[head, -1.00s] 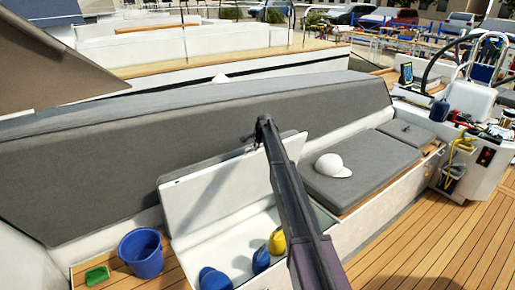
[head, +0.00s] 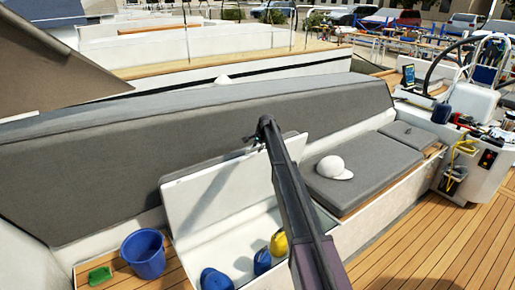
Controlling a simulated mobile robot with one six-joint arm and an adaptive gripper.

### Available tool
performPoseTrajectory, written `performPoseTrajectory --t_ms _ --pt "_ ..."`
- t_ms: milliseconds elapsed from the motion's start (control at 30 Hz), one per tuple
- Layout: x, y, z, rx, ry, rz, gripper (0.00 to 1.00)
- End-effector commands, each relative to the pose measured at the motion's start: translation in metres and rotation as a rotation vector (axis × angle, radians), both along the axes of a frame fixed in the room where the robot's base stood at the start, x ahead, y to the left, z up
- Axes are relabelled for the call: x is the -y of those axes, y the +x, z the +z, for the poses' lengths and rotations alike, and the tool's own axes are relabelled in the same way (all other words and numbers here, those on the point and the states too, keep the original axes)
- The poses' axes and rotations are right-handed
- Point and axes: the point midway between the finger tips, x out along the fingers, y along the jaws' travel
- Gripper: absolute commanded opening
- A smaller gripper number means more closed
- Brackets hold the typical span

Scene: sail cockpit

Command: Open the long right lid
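A long white lid with a grey cushion on its back (head: 205,195) stands raised and leans toward the grey backrest. Below it the white locker (head: 235,240) is open, with blue and yellow rounded things (head: 262,260) inside. My gripper (head: 262,130) is at the lid's upper right corner, at the end of my dark arm. Its fingers are small and partly hidden by the arm, so I cannot tell whether they are open or touch the lid.
Right of the open locker lies a closed grey-cushioned seat (head: 365,170) with a white cap (head: 334,168) on it. A blue bucket (head: 144,255) and a green sponge (head: 100,275) stand at the left. The wooden deck (head: 440,240) at the right is clear.

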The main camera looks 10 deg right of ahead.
Motion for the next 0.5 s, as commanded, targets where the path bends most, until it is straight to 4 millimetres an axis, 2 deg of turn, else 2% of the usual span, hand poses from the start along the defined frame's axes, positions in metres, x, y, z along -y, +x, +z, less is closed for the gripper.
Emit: performPoseTrajectory --t_ms 500 --pt "0.0 0.0 0.029 0.001 0.0 0.0 0.51"
